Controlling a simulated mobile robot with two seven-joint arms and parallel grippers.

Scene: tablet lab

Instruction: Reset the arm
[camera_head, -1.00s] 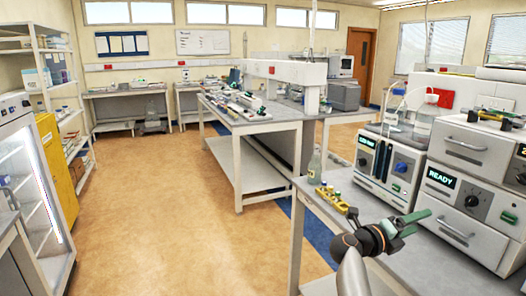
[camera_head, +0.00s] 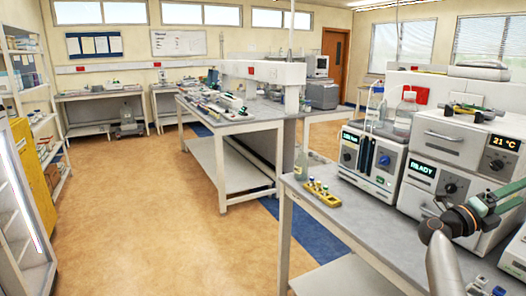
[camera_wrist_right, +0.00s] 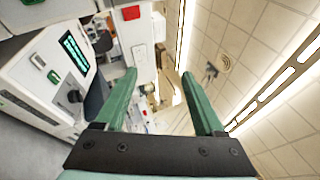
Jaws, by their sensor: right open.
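My right arm comes in from the bottom right of the head view. Its gripper (camera_head: 497,197) has green fingers and is at the right, in front of the stacked white instruments. In the right wrist view my right gripper (camera_wrist_right: 160,92) is open, with its two green fingers apart and nothing between them. My left arm and gripper are not in view.
The grey side bench (camera_head: 340,225) holds a yellow rack (camera_head: 322,194) of vials, a glass bottle (camera_head: 301,166) and a white instrument with a display (camera_head: 372,160). The white "READY" instrument (camera_head: 440,180) is close to my right gripper. The tan floor (camera_head: 150,220) is open at left.

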